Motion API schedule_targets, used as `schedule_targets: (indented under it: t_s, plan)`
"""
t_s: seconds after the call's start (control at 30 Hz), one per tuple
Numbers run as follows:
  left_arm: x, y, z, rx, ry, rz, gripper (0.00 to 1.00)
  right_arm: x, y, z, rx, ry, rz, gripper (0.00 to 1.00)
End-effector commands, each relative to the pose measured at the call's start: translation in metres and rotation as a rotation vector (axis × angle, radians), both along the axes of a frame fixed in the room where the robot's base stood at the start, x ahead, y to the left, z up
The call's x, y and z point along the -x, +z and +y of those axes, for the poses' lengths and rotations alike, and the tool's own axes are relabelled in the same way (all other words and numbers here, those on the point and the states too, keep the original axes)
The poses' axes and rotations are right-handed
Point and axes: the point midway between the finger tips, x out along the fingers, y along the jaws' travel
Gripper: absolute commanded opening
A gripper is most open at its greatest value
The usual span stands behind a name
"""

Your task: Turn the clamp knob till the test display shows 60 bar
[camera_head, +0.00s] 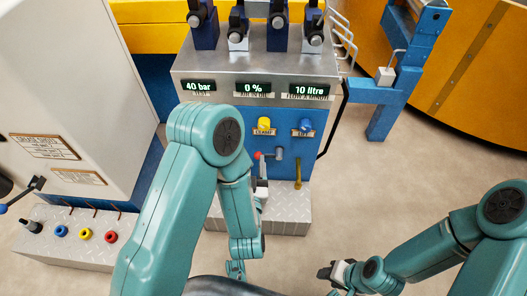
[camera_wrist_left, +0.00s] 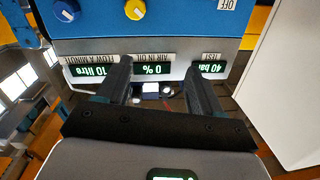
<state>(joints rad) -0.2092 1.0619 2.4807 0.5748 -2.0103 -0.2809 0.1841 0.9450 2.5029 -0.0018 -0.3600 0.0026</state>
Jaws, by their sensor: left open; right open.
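The test display (camera_head: 200,86) at the left of the panel's row of displays reads 40 bar; it shows upside down in the left wrist view (camera_wrist_left: 212,68). The yellow clamp knob (camera_head: 264,124) is on the blue panel face below the displays, and it shows at the top of the left wrist view (camera_wrist_left: 135,9). My left gripper (camera_wrist_left: 160,88) is open and empty, its two fingers apart in front of the displays in that view; the knob is not between them. In the head view my left arm largely hides it. My right gripper (camera_head: 327,272) is open, low and away from the panel.
The blue lift knob (camera_head: 306,125) is right of the clamp knob. A red-tipped lever (camera_head: 258,155) and a brass-coloured fitting (camera_head: 298,171) are below. A box with coloured plugs (camera_head: 75,238) lies at left.

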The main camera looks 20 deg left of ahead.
Motion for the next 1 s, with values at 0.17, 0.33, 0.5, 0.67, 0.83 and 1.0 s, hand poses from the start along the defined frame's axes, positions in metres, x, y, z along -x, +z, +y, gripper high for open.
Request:
schedule_targets:
  t_s: [0.17,0.33,0.5,0.67,0.83,1.0]
  plan:
    - [0.001,-0.045,-0.028,-0.001,-0.071,-0.012,0.66,-0.001,-0.049,-0.001,0.001,-0.002,-0.002,0.43]
    - [-0.003,-0.043,-0.033,0.001,-0.084,-0.016,0.66,0.0,-0.045,0.0,0.0,0.001,-0.001,0.43]
    - [-0.027,-0.035,-0.025,0.002,-0.079,-0.016,0.66,0.004,-0.017,0.004,-0.003,0.018,0.006,0.43]
    - [-0.066,-0.045,-0.016,0.003,-0.08,-0.021,0.66,0.003,-0.036,0.003,-0.002,0.012,0.004,0.43]
    - [-0.105,-0.045,-0.007,0.001,-0.082,-0.019,0.66,0.001,-0.042,0.002,-0.001,0.007,0.001,0.43]
    - [-0.136,-0.045,0.0,0.002,-0.083,-0.018,0.66,0.0,-0.047,0.0,0.0,0.002,0.0,0.43]
